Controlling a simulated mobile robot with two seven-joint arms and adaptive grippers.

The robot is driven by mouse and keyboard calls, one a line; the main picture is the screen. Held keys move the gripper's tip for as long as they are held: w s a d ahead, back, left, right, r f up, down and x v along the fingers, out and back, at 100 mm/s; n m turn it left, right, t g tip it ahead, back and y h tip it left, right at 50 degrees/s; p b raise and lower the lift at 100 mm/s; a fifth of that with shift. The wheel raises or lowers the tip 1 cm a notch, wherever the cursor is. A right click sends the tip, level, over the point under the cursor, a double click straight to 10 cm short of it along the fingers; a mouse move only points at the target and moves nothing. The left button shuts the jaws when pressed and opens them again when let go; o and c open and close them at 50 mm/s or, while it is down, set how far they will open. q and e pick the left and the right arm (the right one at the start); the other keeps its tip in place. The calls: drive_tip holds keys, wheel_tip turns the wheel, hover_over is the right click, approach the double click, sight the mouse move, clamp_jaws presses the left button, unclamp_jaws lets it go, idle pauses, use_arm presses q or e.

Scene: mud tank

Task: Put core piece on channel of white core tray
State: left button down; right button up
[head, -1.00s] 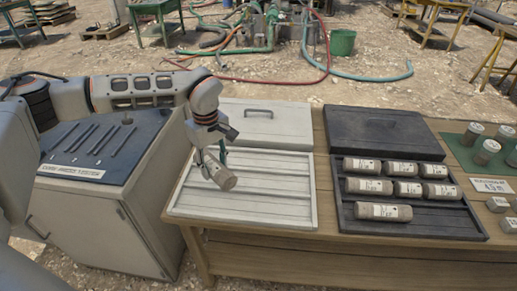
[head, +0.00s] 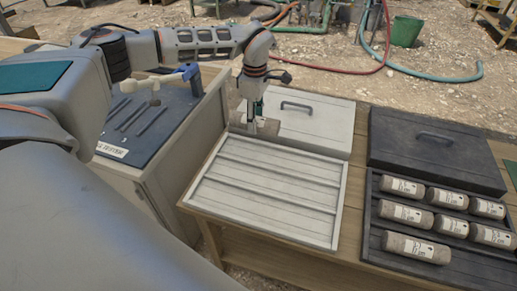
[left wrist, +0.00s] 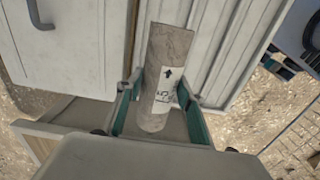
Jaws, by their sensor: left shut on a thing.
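The core piece (head: 268,128) is a grey-brown cylinder with a white label and a black arrow, seen clearly in the left wrist view (left wrist: 166,65). My left gripper (head: 258,120) is shut on it, its green pads on either side. In the head view they are at the back-left corner of the white core tray (head: 262,192), near its lid. Whether the core touches the tray cannot be told. The tray's long channels look empty. They also show in the left wrist view (left wrist: 222,45), beyond the core. My right gripper is not in view.
The white lid (head: 305,122) with a grey handle lies behind the tray. A dark tray (head: 374,240) with several labelled cores stands to the right, its dark lid (head: 435,150) behind. A grey tester cabinet (head: 180,150) stands left of the wooden table (head: 357,165).

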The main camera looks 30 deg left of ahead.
use_arm(q)
wheel_tip(320, 180, down, 8)
drive_tip(key=shift+w+f, duration=0.1)
drive_tip(key=shift+w, duration=0.05)
drive_tip(key=shift+f+b, duration=0.35)
drive_tip(key=shift+f, duration=1.8)
drive_tip(key=shift+f, duration=0.1)
drive_tip(key=c, duration=1.6)
unclamp_jaws()
drive_tip(key=shift+f, duration=0.1)
